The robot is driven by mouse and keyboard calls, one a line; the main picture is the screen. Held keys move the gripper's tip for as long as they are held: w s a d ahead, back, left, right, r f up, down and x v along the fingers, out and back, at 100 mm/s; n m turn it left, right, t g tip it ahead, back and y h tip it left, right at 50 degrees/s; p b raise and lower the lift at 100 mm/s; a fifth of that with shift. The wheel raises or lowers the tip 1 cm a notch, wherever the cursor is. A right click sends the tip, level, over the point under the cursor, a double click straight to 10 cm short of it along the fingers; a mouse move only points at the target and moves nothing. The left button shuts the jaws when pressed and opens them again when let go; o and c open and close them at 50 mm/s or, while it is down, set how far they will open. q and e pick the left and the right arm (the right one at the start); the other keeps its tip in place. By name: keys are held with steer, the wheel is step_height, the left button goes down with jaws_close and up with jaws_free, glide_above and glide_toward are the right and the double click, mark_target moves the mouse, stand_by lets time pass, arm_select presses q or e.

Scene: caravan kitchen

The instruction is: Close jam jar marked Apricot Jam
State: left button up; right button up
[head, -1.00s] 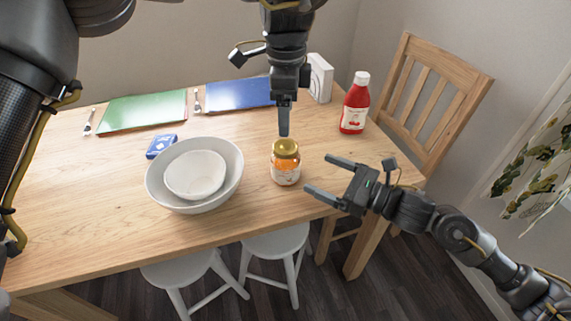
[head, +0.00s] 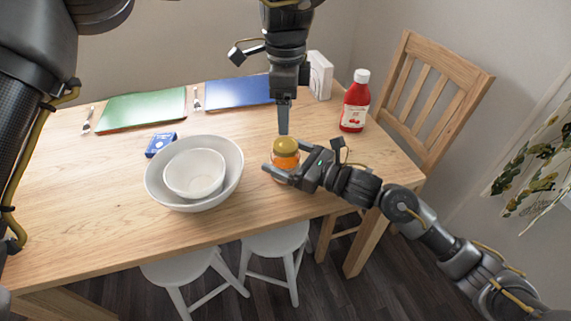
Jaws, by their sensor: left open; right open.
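The jam jar (head: 283,161) stands upright on the wooden table, with orange contents and a gold lid (head: 286,146) on top. Its label is mostly hidden behind my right gripper, so I cannot read it. My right gripper (head: 284,160) is open, with its fingers on either side of the jar body. I cannot tell whether they touch the glass. My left gripper (head: 284,131) points down directly above the lid. It is open, though only one finger shows from this side, and its tip is just above or at the lid.
Two nested white bowls (head: 154,190) stand left of the jar. A red bottle (head: 354,105) and a white box (head: 319,76) are behind to the right. A blue card box (head: 161,145), green mat (head: 143,110) and blue mat (head: 238,92) lie on the table (head: 80,205). Stools are below.

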mark_target(285, 144)
steer(key=c, duration=1.5)
steer(key=shift+c, duration=1.4)
jaws_close()
arm_select(q)
steer(key=m, duration=0.7)
steer(key=shift+w+a+m, duration=0.15)
steer(key=shift+a+m, duration=0.05)
steer(key=shift+m, duration=0.1)
steer(key=shift+d+m, duration=0.2)
steer(key=shift+m, duration=0.6)
steer(key=shift+f, duration=4.05)
